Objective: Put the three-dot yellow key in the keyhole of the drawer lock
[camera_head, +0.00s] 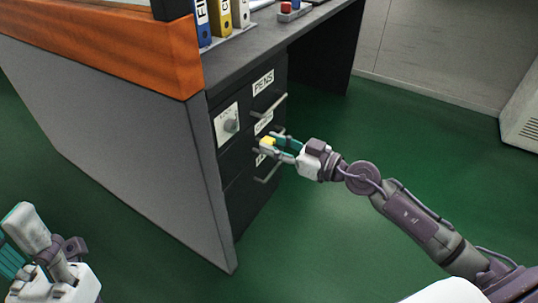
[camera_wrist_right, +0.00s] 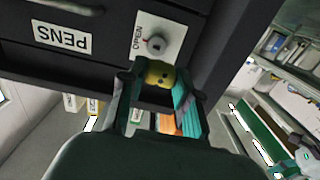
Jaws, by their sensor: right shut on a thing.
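The yellow key (camera_head: 267,141) is between the fingers of my right gripper (camera_head: 272,145), which is shut on it in front of the drawer unit. In the right wrist view the yellow key (camera_wrist_right: 158,73) shows dark dots, too small to count surely. The drawer lock (camera_head: 230,125) is a round silver cylinder on a pale plate; it also shows in the right wrist view (camera_wrist_right: 156,44), marked OPEN. The key appears apart from the lock, below it in the wrist picture. The key's shaft is hidden. My left gripper (camera_head: 32,248) is at the lower left, away from the drawers; its opening is unclear.
The dark drawer unit (camera_head: 243,190) has labelled drawers, one marked PENS (camera_head: 263,82), with bar handles (camera_head: 270,108) sticking out near my right gripper. Binders (camera_head: 220,17) stand on the desk above. The green floor (camera_head: 320,240) to the right is clear.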

